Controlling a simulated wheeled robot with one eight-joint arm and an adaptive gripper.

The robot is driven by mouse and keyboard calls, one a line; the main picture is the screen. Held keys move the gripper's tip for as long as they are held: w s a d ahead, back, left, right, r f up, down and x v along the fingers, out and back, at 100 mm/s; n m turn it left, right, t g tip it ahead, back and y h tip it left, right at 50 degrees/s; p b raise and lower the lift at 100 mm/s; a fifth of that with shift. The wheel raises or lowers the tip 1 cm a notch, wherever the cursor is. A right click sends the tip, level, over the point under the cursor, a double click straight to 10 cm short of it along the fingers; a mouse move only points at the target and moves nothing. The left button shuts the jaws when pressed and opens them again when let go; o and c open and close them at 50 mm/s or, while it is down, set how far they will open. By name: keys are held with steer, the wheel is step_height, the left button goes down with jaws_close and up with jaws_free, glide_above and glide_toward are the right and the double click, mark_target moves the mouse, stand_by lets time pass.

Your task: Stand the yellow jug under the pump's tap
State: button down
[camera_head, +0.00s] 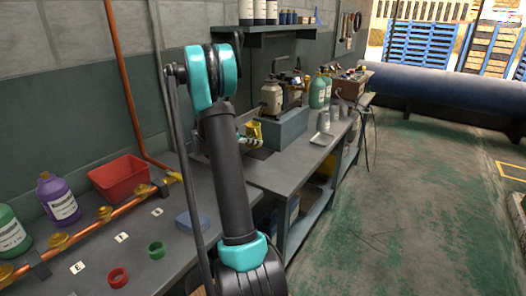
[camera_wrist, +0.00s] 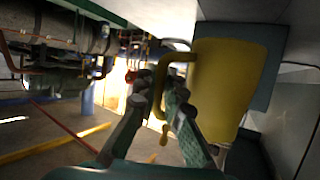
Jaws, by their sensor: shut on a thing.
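The yellow jug (camera_wrist: 222,85) fills the right of the wrist view, with its looped handle (camera_wrist: 178,62) toward the middle. My gripper (camera_wrist: 160,92) is shut on the handle. In the head view only a small part of the jug (camera_head: 254,129) shows beside my dark arm, by the left end of the grey-blue block; my gripper (camera_head: 247,140) is partly hidden there. The pump (camera_head: 291,92) stands on the grey-blue block (camera_head: 285,130). I cannot make out its tap. I cannot tell whether the jug touches the bench.
A cream bottle (camera_head: 271,98) stands near the pump, with green bottles (camera_head: 318,90) behind. A metal tray (camera_head: 322,139) lies at the bench edge. The near bench holds a red bin (camera_head: 119,178), a purple jug (camera_head: 58,199) and a copper pipe with brass valves (camera_head: 104,213). The floor at right is clear.

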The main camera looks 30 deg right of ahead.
steer(key=w+d, duration=0.2)
steer(key=d, duration=0.4)
steer(key=f, duration=0.6)
steer(key=shift+a+f, duration=0.25)
steer(key=shift+a, duration=0.15)
steer(key=shift+w+d+f, duration=0.1)
steer(key=shift+d+f, duration=0.1)
steer(key=shift+f, duration=0.1)
steer(key=c, duration=1.6)
jaws_free()
steer(key=shift+c, duration=0.2)
